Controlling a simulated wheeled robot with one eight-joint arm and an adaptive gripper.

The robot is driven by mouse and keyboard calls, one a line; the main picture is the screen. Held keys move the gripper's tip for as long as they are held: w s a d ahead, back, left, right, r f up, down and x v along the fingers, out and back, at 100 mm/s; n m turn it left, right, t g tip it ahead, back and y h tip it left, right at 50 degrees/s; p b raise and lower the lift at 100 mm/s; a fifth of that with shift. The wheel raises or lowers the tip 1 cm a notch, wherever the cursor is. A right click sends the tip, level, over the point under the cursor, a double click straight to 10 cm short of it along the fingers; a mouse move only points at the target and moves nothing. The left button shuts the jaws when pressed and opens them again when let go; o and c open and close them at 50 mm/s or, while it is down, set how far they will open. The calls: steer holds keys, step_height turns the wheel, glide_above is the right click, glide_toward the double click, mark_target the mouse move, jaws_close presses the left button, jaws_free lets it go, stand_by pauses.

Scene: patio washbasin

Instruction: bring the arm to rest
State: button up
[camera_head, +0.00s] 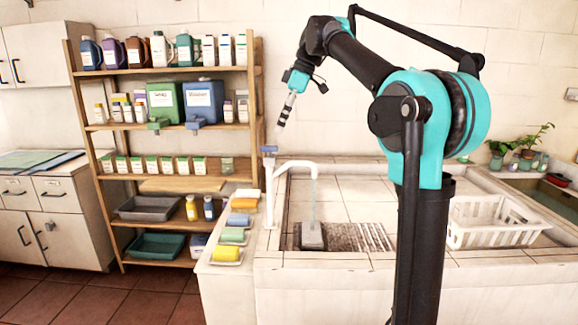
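My arm (365,68) rises from the front right and bends over to the left, with its end pointing down. My gripper (281,122) hangs in the air, above and a little right of the blue tap handle (268,149). Nothing shows held in it. Its fingers are small and seen edge-on, so I cannot tell whether they are open or shut. The white tap (270,200) stands at the basin's left edge. A pale stream (313,190) falls from its spout onto a grey block (312,236).
The block is on a dark striped patch in the washbasin (345,185). Several soaps, including a yellow one (226,253), line the left ledge. A wooden shelf (160,183) with bottles stands at the left. A white basket (490,235) and potted plants (525,150) are at the right.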

steer(key=s+d+f+m+t+h, duration=0.1)
steer(key=s+d+f+m, duration=0.2)
steer(key=f, duration=0.4)
steer(key=s+d+f+m+t, duration=0.1)
steer(key=d+f+m, duration=0.2)
steer(key=d+f, duration=0.35)
steer(key=s+d+f+m+h, duration=0.1)
steer(key=s+d+f+m, duration=0.15)
steer(key=f, duration=0.65)
steer(key=s+d+f+m+t+h, duration=0.1)
steer(key=s+d+f+m, duration=0.3)
steer(key=s+f, duration=0.6)
steer(key=s+d+f+m+t+h, duration=0.1)
steer(key=s+d+f+m, duration=0.4)
steer(key=s+f, duration=0.5)
step_height(320, 180, down, 2)
steer(key=shift+f, duration=0.2)
